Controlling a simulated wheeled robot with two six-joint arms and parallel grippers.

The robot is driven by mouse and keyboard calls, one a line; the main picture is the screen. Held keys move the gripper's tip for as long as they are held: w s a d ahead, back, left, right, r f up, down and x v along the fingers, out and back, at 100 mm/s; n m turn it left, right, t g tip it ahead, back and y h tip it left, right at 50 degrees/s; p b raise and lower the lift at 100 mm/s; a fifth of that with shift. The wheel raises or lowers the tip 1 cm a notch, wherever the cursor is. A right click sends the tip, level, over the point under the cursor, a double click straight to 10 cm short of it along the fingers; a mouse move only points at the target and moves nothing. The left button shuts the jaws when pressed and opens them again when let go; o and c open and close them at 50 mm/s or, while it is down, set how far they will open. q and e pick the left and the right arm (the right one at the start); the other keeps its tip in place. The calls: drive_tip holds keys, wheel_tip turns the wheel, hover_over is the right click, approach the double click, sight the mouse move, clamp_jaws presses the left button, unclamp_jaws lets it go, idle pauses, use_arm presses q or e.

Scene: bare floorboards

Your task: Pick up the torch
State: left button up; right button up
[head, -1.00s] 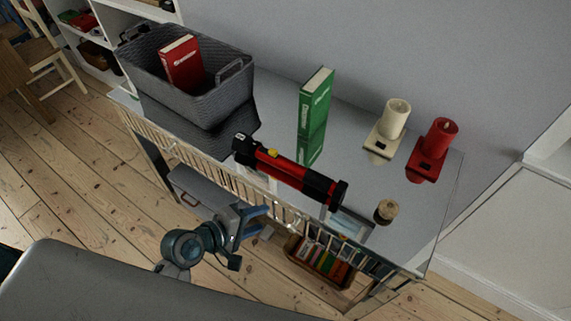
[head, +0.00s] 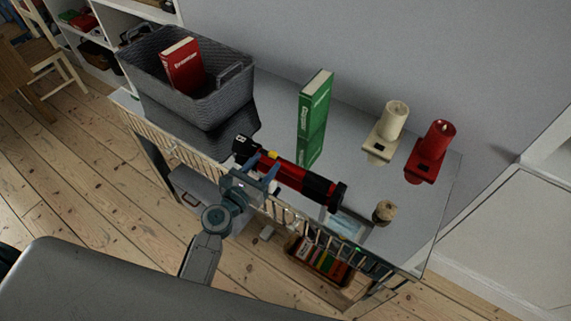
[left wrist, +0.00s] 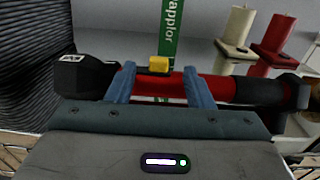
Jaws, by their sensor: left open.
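The torch (head: 293,178) is red with black ends and a yellow switch. It lies along the front edge of the grey shelf top, and it also shows in the left wrist view (left wrist: 221,88). My left gripper (head: 266,170) is open at the torch, near the yellow switch. In the left wrist view my left gripper (left wrist: 158,84) has its two blue fingers spread, one on each side of the switch, overlapping the red body. I cannot tell whether they touch it. My right gripper is not in view.
A grey basket (head: 213,98) with a red book (head: 182,66) stands at the left. A green book (head: 316,97) stands behind the torch. A cream candle (head: 396,120), a red candle (head: 437,140) and a small round object (head: 385,211) are at the right.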

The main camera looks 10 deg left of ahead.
sight(271, 156)
use_arm(q)
drive_tip(key=p+x, duration=0.1)
drive_tip(key=x, duration=0.4)
drive_tip(key=shift+c, duration=0.5)
clamp_jaws()
